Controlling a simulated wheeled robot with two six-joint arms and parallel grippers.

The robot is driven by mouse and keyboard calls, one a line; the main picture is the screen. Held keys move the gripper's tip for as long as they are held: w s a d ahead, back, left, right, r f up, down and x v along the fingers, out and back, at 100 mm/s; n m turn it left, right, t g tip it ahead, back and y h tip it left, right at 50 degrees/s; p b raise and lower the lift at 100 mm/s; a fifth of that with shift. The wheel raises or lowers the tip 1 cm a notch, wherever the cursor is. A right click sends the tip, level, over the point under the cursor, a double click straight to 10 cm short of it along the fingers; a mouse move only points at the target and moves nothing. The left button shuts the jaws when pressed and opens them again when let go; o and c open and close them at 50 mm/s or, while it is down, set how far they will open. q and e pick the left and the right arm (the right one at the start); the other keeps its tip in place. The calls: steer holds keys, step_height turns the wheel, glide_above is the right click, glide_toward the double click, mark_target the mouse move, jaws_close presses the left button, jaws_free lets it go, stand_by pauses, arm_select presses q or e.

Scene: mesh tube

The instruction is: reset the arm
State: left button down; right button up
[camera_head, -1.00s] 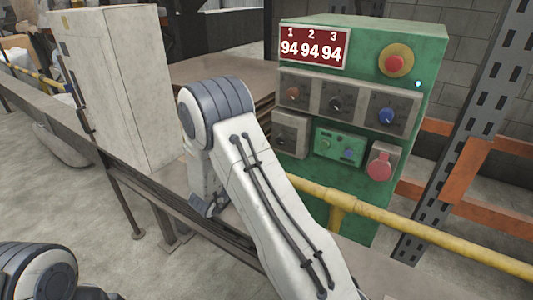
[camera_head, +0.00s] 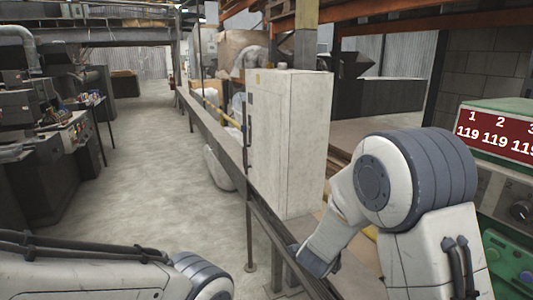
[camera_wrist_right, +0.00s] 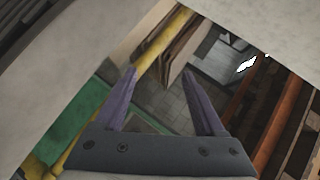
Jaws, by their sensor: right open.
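My right arm (camera_head: 415,185) rises at the right of the head view, bent at a large grey joint, with its forearm reaching down and left beside the rail. Its gripper shows in the right wrist view (camera_wrist_right: 162,75), with two purple fingers apart and nothing between them. My left arm (camera_head: 110,275) lies across the lower left of the head view; its gripper is out of sight. The green control panel (camera_head: 515,110) is at the right edge, partly cut off, and its red display reads 119 119 with the third number cut off.
A tall white cabinet (camera_head: 290,140) stands behind the metal rail (camera_head: 225,145), close to my right forearm. Dark machines (camera_head: 45,150) line the left side. The concrete floor (camera_head: 150,160) between is clear. In the wrist view a yellow pipe (camera_wrist_right: 162,50) runs near the fingers.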

steer(key=s+a+r+n+g+y, duration=0.1)
steer(key=s+a+n+g+y, duration=0.1)
steer(key=s+a+n+y, duration=0.5)
steer(key=s+a+n+g+y, duration=0.3)
steer(key=s+a+n, duration=0.5)
steer(key=a, duration=0.6)
steer(key=s+d+n+g+h, duration=0.1)
steer(key=s+d+n+g, duration=0.15)
steer(key=s+n, duration=0.55)
steer(key=s+d+n+g+h, duration=0.1)
steer(key=s+d+n+g, duration=0.2)
steer(key=s, duration=1)
step_height(320, 180, up, 14)
steer(key=p, duration=1.4)
steer(key=shift+s+n+g+h, duration=0.3)
steer(key=shift+s+g+h, duration=0.1)
steer(key=shift+s+g, duration=0.05)
